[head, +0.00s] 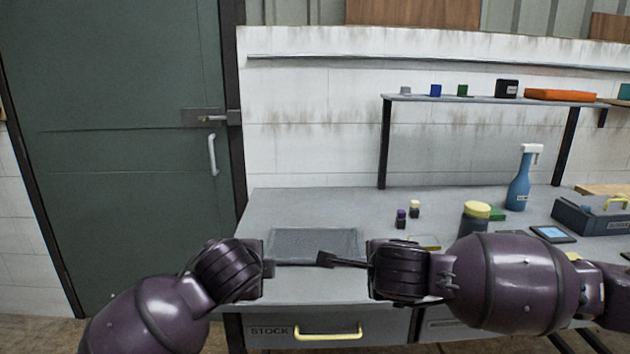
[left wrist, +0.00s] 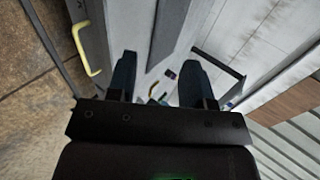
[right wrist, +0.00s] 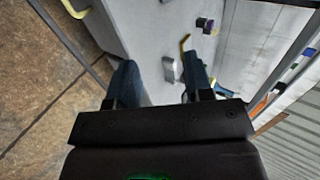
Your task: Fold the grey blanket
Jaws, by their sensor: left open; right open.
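The grey blanket (head: 313,243) lies flat as a dark grey rectangle on the workbench, near its front edge. Its front edge is close to both grippers, and I cannot tell whether it has layers. My left gripper (head: 268,268) is at the blanket's front left corner, pointing right, open and empty. My right gripper (head: 327,259) is at the front right part of the blanket, pointing left, open and empty. I cannot tell whether either touches the cloth. The fingers of the left gripper (left wrist: 158,65) and right gripper (right wrist: 160,68) stand apart in their wrist views.
The workbench (head: 290,200) has free room behind the blanket. A drawer with a yellow handle (head: 328,332) is below.

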